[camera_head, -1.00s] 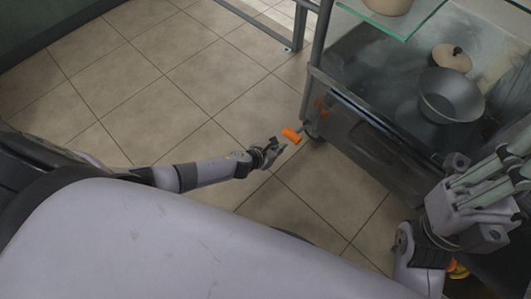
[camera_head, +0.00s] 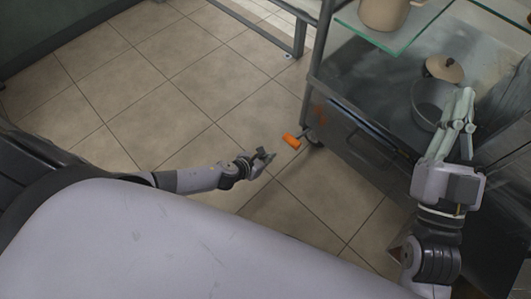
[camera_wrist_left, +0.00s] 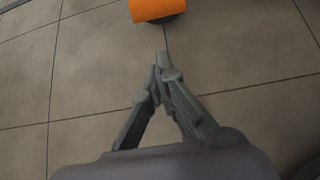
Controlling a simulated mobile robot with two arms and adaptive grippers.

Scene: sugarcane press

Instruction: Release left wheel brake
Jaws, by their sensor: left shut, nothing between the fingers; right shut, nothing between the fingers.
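The left wheel brake appears as a small orange lever (camera_head: 291,141) beside the cart's near left wheel (camera_head: 314,140), low by the floor. In the left wrist view the orange lever (camera_wrist_left: 156,9) is at the top edge, partly cut off, beyond the fingertips. My left gripper (camera_head: 268,157) is shut and empty, a little to the left of and below the lever in the head view, not touching it. It also shows in the left wrist view (camera_wrist_left: 160,75) with its fingers together. My right gripper (camera_head: 462,105) is over the cart's right side, shut and empty.
A glass shelf (camera_head: 400,37) with a tan pot (camera_head: 383,12) is above. Tiled floor (camera_head: 170,90) left of the cart is clear.

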